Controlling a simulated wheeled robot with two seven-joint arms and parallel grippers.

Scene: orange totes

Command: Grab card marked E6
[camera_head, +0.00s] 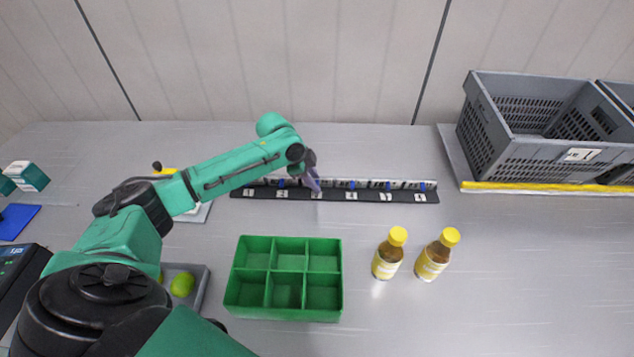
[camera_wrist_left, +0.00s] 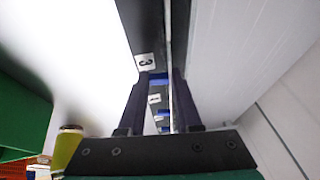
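A long black rack (camera_head: 335,195) with numbered white labels lies at the back of the table. Pale upright pieces and small blue parts line it. I cannot read an E6 marking on any of them. My left gripper (camera_head: 313,183) is at the rack, near the third label. In the left wrist view, its two dark fingers (camera_wrist_left: 163,78) stand apart on either side of the rack's line, with a blue part (camera_wrist_left: 158,79) and labels showing between them. A label reading 3 (camera_wrist_left: 145,62) is just beyond the fingertips. Whether they touch anything is unclear. My right gripper is not in view.
A green six-compartment box (camera_head: 285,314) stands in front of the rack. Two yellow-capped bottles (camera_head: 387,255) (camera_head: 433,257) stand to its right. A grey crate (camera_head: 545,150) is at the back right. A tray with green fruit (camera_head: 182,285) is at left. The front right is clear.

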